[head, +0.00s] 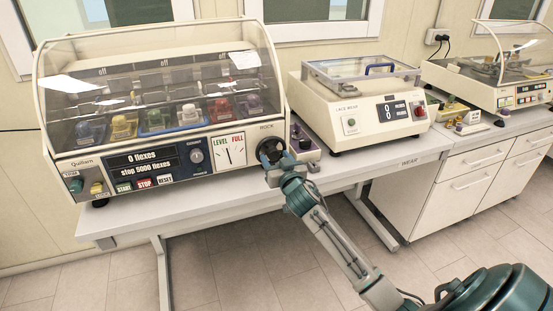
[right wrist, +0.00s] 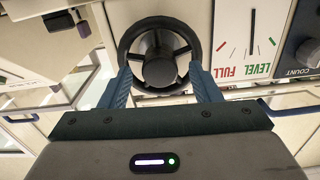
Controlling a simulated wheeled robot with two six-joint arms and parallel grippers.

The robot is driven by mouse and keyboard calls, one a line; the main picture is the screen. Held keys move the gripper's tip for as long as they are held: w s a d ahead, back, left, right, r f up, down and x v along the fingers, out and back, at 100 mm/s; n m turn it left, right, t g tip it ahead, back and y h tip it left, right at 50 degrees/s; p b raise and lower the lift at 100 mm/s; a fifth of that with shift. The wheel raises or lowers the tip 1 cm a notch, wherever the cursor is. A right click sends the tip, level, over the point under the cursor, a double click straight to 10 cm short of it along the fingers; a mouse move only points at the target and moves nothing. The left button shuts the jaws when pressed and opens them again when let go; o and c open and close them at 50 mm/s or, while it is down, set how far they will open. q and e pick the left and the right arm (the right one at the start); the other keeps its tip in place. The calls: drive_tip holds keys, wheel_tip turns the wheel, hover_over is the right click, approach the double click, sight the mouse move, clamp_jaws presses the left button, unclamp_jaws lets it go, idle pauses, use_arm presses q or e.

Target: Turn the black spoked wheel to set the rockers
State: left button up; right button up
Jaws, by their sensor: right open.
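The black spoked wheel (head: 270,147) is at the right end of the flex tester's front panel, below the word ROCK. In the right wrist view the wheel (right wrist: 159,44) shows its round rim, spokes and hub. My right gripper (head: 271,160) is at the wheel; in its wrist view the open blue fingers (right wrist: 160,74) stand either side of the wheel's near part. I cannot tell whether they touch the rim. The LEVEL/FULL gauge (head: 229,153) is left of the wheel, its needle near upright between the marks. My left gripper is not in view.
Under the clear cover several coloured shoes (head: 187,114) sit in a row. The display (head: 141,163) reads "0 flexes" and "stop 5000 flexes". A purple block device (head: 303,140) stands close right of the wheel, with the lace wear machine (head: 360,110) beyond. The floor in front is clear.

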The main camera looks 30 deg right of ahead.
drive_tip(key=c, duration=1)
drive_tip(key=shift+n, duration=0.3)
drive_tip(key=n+p, duration=0.1)
drive_tip(key=n, duration=0.2)
drive_tip(key=shift+r, duration=0.1)
drive_tip(key=n+p, duration=0.2)
drive_tip(key=n, duration=0.2)
drive_tip(key=n+p, duration=0.2)
drive_tip(key=n, duration=0.2)
drive_tip(key=shift+n+p, duration=0.3)
drive_tip(key=shift+n, duration=0.1)
drive_tip(key=shift+n+p, duration=0.65)
drive_tip(key=shift+n, duration=0.85)
